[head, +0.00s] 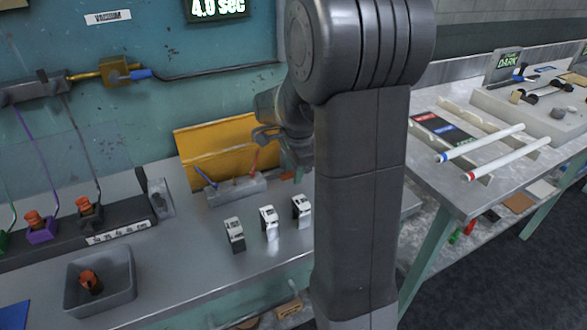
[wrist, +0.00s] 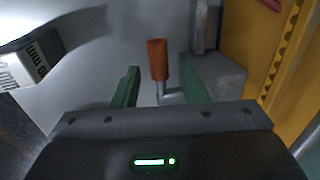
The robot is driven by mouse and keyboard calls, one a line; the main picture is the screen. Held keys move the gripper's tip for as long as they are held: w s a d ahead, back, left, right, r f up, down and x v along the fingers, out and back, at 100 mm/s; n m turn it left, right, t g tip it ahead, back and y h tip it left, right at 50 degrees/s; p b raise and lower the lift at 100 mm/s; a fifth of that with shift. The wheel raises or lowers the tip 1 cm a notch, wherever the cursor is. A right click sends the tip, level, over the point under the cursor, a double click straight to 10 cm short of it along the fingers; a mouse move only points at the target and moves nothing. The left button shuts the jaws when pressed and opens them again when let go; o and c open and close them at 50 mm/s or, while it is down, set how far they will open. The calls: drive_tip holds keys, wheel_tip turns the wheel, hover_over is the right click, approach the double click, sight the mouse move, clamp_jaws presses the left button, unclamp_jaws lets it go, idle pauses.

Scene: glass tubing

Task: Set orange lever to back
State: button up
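An orange lever (wrist: 158,60) shows in the wrist view as an orange grip on a thin metal rod, beside a grey block (wrist: 212,80). My gripper (wrist: 163,88) is open, with its green fingers apart on the left and right of the lever's line. The grip appears between or just beyond the fingertips, and neither finger visibly touches it. In the head view my gripper (head: 268,135) is partly hidden by my arm. A small orange-red patch (head: 287,175) below it may be this lever, but I cannot tell.
In the head view, a grey block (head: 236,192) carries a blue lever (head: 206,177) and a red lever (head: 255,160) before a yellow panel (head: 215,148). Several white-and-black labelled pieces (head: 269,223) stand in front. A grey bin (head: 100,280) sits at left.

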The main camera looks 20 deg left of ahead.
clamp_jaws()
